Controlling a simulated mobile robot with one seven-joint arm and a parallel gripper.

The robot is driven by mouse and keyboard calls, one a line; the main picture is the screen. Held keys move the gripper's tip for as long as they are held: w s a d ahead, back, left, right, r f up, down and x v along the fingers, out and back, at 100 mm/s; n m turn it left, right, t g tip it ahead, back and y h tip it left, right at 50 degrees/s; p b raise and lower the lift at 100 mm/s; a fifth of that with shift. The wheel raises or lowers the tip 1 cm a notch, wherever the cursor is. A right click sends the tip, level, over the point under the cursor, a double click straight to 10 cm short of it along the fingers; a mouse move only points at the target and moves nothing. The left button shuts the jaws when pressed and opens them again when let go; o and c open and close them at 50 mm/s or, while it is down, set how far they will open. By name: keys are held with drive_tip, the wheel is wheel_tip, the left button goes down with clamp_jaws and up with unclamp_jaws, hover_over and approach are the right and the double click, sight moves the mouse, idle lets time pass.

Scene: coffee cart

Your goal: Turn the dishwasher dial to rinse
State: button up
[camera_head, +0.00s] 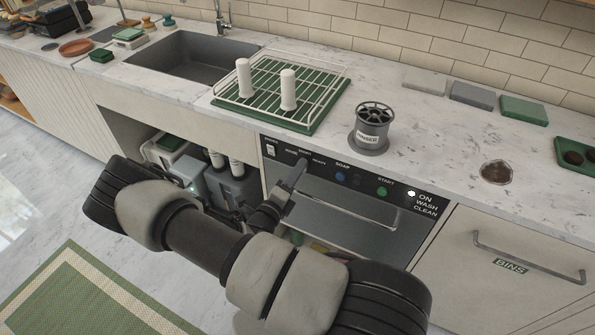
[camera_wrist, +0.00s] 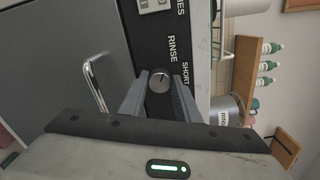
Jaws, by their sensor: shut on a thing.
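The dishwasher (camera_head: 345,215) stands under the counter, with a dark control panel along its top edge. In the wrist view the round grey dial (camera_wrist: 159,82) sits on that panel, with the words RINSE and SHORT printed near it. A pale mark shows on the dial face, but I cannot tell exactly which word it points to. My gripper (camera_wrist: 160,86) has one finger on each side of the dial and is shut on it. In the head view my gripper (camera_head: 288,190) is at the panel's left part and hides the dial.
Blue and green buttons (camera_head: 382,191) sit to the right on the panel, with a lit lamp beside ON. The door handle bar (camera_head: 345,200) runs below. A rinser (camera_head: 372,130) and a green rack tray (camera_head: 262,105) stand on the counter above. A BINS drawer (camera_head: 505,265) is at right.

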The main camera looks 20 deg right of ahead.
drive_tip(key=o, duration=1)
drive_tip(key=shift+o, duration=0.2)
drive_tip(key=shift+a, duration=0.1)
drive_tip(key=v, duration=1.7)
drive_tip(key=shift+s, duration=0.2)
drive_tip(key=shift+a, duration=0.1)
